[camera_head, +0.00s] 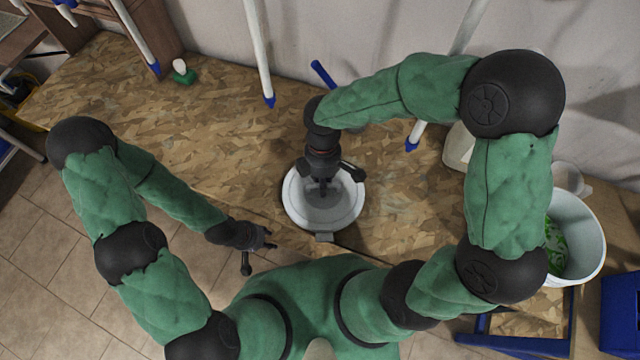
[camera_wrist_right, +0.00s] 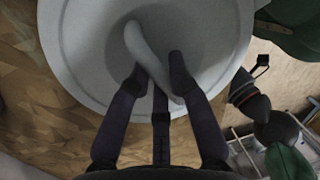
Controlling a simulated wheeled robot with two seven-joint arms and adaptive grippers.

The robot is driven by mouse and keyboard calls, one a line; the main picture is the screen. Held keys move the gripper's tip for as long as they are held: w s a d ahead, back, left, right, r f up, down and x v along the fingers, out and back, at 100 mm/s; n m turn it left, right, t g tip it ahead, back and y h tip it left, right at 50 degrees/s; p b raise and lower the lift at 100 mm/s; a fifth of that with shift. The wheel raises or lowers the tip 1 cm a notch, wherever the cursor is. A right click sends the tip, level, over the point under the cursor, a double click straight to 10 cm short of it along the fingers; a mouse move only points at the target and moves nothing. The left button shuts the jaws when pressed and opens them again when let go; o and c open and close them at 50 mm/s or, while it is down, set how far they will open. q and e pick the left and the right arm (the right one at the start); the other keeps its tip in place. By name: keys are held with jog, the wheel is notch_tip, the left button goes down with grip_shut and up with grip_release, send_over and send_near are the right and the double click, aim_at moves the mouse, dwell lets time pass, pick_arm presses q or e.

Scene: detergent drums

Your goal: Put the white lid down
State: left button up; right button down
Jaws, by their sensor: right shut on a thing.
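The white lid (camera_head: 345,213) is a round white disc with a raised rim, over the wooden worktop near its front edge. I cannot tell whether it touches the worktop. My right gripper (camera_head: 323,188) comes down over its middle. In the right wrist view the lid (camera_wrist_right: 72,60) fills the upper part. There my right gripper (camera_wrist_right: 155,80) is shut on the lid's raised handle (camera_wrist_right: 147,55), a slanting white bar between the fingers. My left gripper (camera_head: 260,250) is off the front edge of the worktop, left of the lid, and holds nothing that I can see.
The chipboard worktop (camera_head: 220,120) is mostly clear left of the lid. A small green and white object (camera_head: 183,72) lies at the back left. White poles with blue tips (camera_head: 262,60) stand at the back. A white bucket (camera_head: 585,240) with green contents stands at the right.

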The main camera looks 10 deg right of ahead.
jog(key=shift+s+f, duration=0.1)
jog(key=shift+f, duration=0.25)
jog(key=c, duration=1.1)
grip_release()
jog(key=shift+f, duration=0.1)
jog(key=shift+c, duration=0.2)
jog(key=r+p, duration=0.1)
jog(key=r, duration=0.1)
jog(key=w+r+p, duration=0.1)
jog(key=r, duration=0.2)
jog(key=r+p, duration=0.1)
jog(key=r, duration=0.1)
jog(key=shift+w+d+r, duration=0.15)
jog(key=shift+w+r, duration=0.1)
jog(key=shift+r, duration=0.1)
